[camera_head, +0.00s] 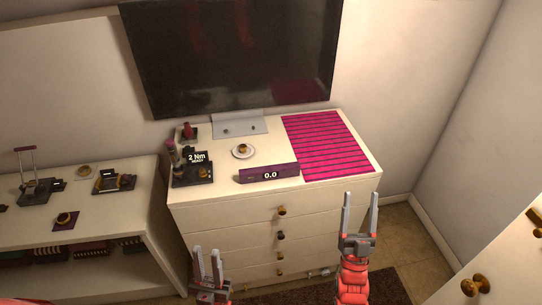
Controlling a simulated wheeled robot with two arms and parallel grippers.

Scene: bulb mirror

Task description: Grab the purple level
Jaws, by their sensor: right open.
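The purple level (258,175) is a dark purple box with a "0.0" display. It lies near the front edge of the white dresser top (228,198), left of a striped purple mat. My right gripper (360,202) is open and empty, in front of the dresser's right side, apart from the level. My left gripper (207,254) is low in front of the dresser's left drawers. Its two fingers stand apart with nothing between them.
A magenta striped mat (325,145) covers the right of the dresser top. A "2 Nm" device (192,171) and a small round dish (243,151) stand left of and behind the level. A large television (230,55) stands behind. A lower shelf (120,215) is at left.

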